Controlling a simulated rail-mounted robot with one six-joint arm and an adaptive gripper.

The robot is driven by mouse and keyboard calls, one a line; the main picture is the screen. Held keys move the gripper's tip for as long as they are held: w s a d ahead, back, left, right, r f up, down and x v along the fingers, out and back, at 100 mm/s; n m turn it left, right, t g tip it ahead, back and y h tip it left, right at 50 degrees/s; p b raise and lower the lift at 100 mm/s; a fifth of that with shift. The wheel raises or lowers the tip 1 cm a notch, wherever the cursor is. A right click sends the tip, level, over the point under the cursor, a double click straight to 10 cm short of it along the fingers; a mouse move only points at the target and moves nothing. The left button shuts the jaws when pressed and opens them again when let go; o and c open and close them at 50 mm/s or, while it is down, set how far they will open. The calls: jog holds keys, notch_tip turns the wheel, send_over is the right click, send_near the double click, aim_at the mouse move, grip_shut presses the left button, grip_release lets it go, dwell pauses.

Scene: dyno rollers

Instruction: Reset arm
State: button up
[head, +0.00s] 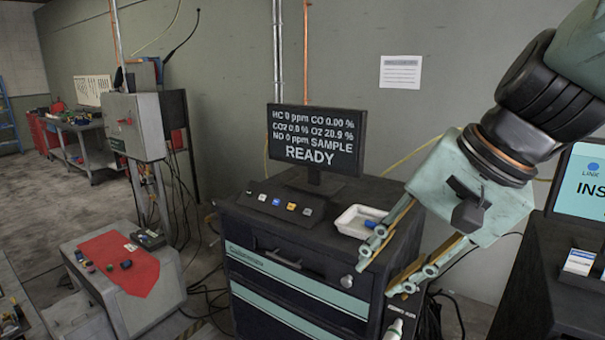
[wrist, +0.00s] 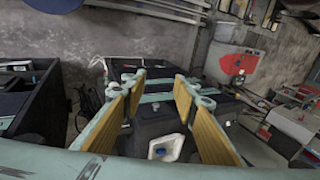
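My gripper (head: 387,264) is at the right of the head view, in front of the right side of the dark gas analyzer cabinet (head: 290,250). Its two fingers are spread apart with nothing between them. In the wrist view my gripper (wrist: 158,84) also shows open, with yellow-padded fingers and a gap between them. The arm reaches in from the upper right. A white tray (head: 348,221) with a small blue item sits on the cabinet top, left of the gripper. It also shows low in the wrist view (wrist: 160,150), between the fingers but beyond them.
A monitor (head: 317,138) reading READY stands on the cabinet. A grey box (head: 168,262) with a red cloth (head: 120,264) and small items is at the left. Another dark cabinet (head: 545,285) with a screen is at the right. Cables run along the floor between them.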

jog(key=s+d+f+n+h+b, duration=0.1)
jog(key=s+d+n+h, duration=0.1)
jog(key=s, duration=0.6)
jog(key=s+d+f+n+h+b, duration=0.2)
jog(key=s+d+n, duration=0.2)
jog(key=s, duration=0.5)
jog(key=shift+s+d+n, duration=0.15)
jog(key=shift+d+n, duration=0.25)
jog(key=shift+d, duration=0.45)
